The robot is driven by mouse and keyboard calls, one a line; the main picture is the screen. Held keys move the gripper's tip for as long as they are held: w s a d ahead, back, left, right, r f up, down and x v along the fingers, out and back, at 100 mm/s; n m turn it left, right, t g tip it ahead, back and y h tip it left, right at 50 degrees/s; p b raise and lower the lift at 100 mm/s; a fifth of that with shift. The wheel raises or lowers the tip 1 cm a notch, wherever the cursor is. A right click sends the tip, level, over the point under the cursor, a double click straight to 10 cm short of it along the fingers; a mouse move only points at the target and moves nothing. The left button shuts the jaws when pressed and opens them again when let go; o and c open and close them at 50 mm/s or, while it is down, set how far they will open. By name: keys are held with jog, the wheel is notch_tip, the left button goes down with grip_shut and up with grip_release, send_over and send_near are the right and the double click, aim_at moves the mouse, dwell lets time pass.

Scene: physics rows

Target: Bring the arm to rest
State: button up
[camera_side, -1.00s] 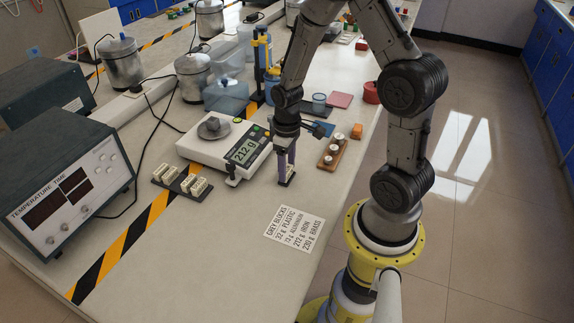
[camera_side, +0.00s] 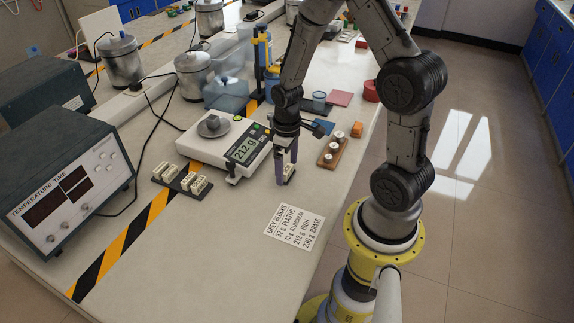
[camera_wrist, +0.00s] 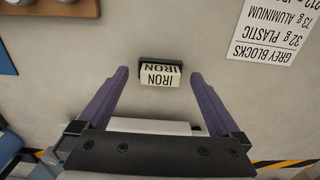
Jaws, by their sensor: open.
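My gripper (camera_side: 286,168) points down over the table, right of the scale. In the wrist view my gripper (camera_wrist: 160,92) has its two purple fingers spread wide, with a gap on each side of a small white block marked IRON (camera_wrist: 160,74). The block stands on the table and is free of the fingers. In the side view the IRON block (camera_side: 290,175) shows partly behind the fingers. A round grey block (camera_side: 213,126) sits on the scale (camera_side: 194,148), whose display reads 212 g.
A dark rack with white label blocks (camera_side: 183,180) stands left of the gripper. A printed sheet (camera_side: 293,228) listing grey block weights lies in front. A wooden tray (camera_side: 333,153) with metal pieces is at the right. The table between rack and sheet is clear.

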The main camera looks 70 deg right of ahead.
jog(key=shift+r, duration=4)
jog(key=shift+w+a+r, duration=0.1)
jog(key=shift+a, duration=0.05)
jog(key=s+a+r+n+t, duration=0.15)
jog(key=a+r+t, duration=0.4)
jog(key=r, duration=0.75)
jog(key=s+a+r+m, duration=0.1)
jog(key=s+a+r, duration=0.2)
jog(key=s, duration=0.7)
jog(key=a, duration=0.2)
jog(key=shift+s+a+r, duration=0.15)
jog(key=shift+a+r, duration=0.05)
jog(key=shift+a, duration=0.15)
